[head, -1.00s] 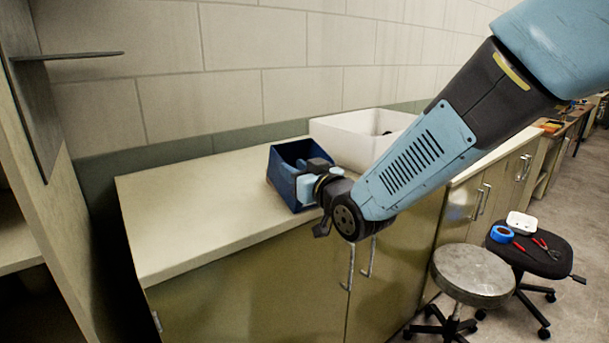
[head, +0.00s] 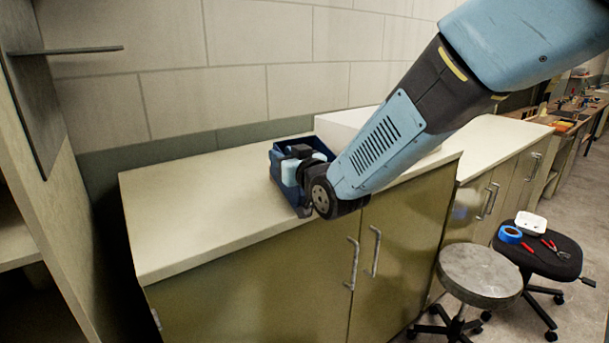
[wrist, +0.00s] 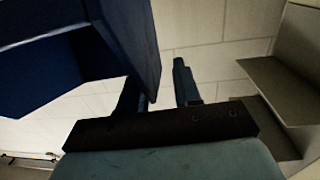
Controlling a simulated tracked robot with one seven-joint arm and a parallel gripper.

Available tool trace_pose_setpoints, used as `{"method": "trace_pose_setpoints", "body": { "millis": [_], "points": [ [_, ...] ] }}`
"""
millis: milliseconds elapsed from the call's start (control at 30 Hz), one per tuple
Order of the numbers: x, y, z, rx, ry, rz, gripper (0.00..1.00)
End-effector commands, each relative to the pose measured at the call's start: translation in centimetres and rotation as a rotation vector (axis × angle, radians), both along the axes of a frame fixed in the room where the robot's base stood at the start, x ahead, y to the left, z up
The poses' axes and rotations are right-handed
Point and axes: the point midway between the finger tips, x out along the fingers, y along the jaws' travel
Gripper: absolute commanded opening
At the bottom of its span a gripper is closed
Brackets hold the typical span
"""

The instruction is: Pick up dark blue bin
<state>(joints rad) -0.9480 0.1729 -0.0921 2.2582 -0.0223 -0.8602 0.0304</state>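In the wrist view, the bin (wrist: 45,75) fills the upper left. One bin wall reaches down between the fingers of my gripper (wrist: 160,85). The left finger is partly hidden by that wall. The right finger stands apart from it, with a visible gap, so the gripper is open.
A white bin (head: 345,122) stands just right of the blue bin, partly behind my arm. The countertop (head: 190,205) is clear to the left. A shelf unit (head: 40,200) rises at the far left. A round stool (head: 480,275) and a black stool (head: 540,250) with tools stand at right.

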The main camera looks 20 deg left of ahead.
Motion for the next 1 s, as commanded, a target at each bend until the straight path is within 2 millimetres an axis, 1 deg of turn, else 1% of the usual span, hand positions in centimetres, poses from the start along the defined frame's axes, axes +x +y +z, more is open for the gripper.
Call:
{"method": "trace_pose_setpoints", "body": {
  "millis": [33, 300, 333, 1000],
  "points": [
    [0.08, -0.08, 0.0, 0.0, 0.0, -0.001, 0.27],
    [0.2, -0.22, 0.0, 0.0, 0.0, -0.004, 0.01],
    [0.21, -0.24, -0.01, 0.0, 0.0, -0.004, 0.0],
    [0.25, -0.3, -0.01, 0.0, 0.0, -0.005, 0.0]
  ]
}}
